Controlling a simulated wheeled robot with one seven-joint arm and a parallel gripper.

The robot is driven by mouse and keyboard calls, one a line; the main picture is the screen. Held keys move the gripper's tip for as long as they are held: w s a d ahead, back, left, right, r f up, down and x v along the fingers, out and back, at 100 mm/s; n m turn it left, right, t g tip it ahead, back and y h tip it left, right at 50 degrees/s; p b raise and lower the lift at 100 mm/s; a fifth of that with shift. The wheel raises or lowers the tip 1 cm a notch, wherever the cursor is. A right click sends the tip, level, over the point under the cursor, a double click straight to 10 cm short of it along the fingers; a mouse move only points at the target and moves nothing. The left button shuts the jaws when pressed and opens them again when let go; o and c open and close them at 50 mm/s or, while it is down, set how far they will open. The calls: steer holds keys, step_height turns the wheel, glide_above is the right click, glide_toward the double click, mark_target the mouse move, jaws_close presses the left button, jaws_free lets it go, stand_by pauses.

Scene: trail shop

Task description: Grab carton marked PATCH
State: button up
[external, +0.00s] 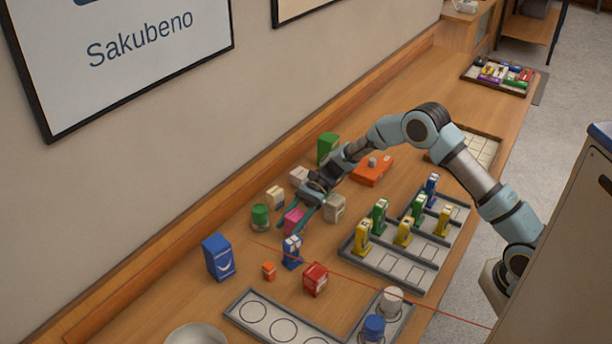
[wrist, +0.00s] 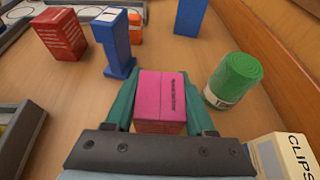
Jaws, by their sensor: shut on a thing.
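A pink carton (wrist: 160,95) with small dark lettering on its top sits between my gripper's teal fingers in the wrist view. The lettering is too small to read, so I cannot tell whether it says PATCH. My gripper (external: 297,219) is shut on this carton, one finger on each side. In the external view the pink carton (external: 292,221) is partly covered by the fingers and is low, at or close to the wooden counter. Its underside is hidden.
A green can (wrist: 233,82) and a carton marked CLIPS (wrist: 288,158) stand close on the right. A blue, white-topped item (wrist: 118,48) and a red carton (wrist: 60,36) stand ahead left. A grey carton (external: 334,209) stands close to my gripper. Slotted trays (external: 395,265) lie right.

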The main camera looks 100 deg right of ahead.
jaws_close()
steer(key=shift+r, duration=0.1)
